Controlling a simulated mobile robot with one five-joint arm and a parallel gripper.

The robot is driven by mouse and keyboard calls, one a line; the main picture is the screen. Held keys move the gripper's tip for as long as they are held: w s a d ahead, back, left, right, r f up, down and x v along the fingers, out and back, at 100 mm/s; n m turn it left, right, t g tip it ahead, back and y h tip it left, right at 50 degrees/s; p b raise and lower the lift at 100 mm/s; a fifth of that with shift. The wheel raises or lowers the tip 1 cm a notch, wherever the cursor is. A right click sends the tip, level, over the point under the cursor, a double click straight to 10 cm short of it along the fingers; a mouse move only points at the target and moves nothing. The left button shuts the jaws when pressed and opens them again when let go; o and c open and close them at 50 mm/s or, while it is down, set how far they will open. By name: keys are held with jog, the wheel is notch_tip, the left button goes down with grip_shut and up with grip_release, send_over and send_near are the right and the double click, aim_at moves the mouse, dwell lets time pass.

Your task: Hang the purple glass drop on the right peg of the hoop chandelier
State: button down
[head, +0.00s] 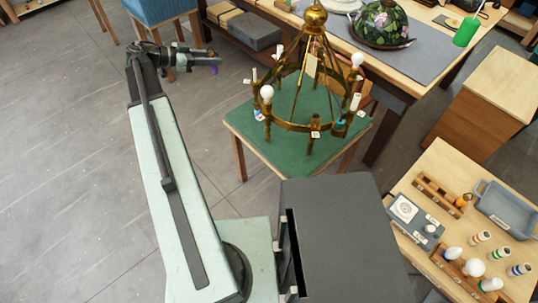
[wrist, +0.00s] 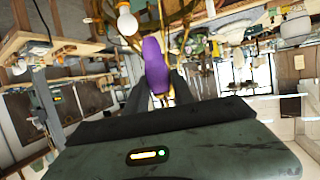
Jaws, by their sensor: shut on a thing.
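My gripper (head: 214,60) is shut on the purple glass drop (head: 215,70), to the left of the chandelier and apart from it. The purple drop also shows between the fingers in the wrist view (wrist: 155,66). The brass hoop chandelier (head: 309,126) stands over a green-topped table (head: 240,122). Its hoop carries white bulbs and small white tags. A dark green piece (head: 340,127) is at the hoop's right side. I cannot tell clearly which part of the hoop is the right peg. The hoop also shows partly in the wrist view (wrist: 187,22), behind the drop.
A workbench (head: 400,77) with a stained-glass lampshade (head: 383,22) stands behind the chandelier. A blue stool (head: 160,10) stands behind my gripper. A side table (head: 418,180) at the right holds bulbs, spools and a blue tray (head: 508,207). Open floor lies left of my arm.

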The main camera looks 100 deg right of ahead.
jog(key=shift+w+f, duration=0.2)
jog(key=shift+w, duration=0.05)
jog(key=s+a+f+m+y+b, duration=0.1)
jog(key=s+a+f+y+b, duration=0.1)
jog(key=s+a+f+b, duration=0.4)
jog(key=s+a+f+m+y+b, duration=0.2)
jog(key=s+a+f+b, duration=0.4)
jog(key=f+b, duration=1)
jog(key=s+a+f+m+y+b, duration=0.1)
jog(key=s+a+f+m+b, duration=0.1)
jog(key=s+a+f+b, duration=0.5)
notch_tip(320, 180, down, 5)
jog(key=s+b, duration=0.2)
jog(key=b, duration=0.3)
jog(key=shift+y, duration=0.4)
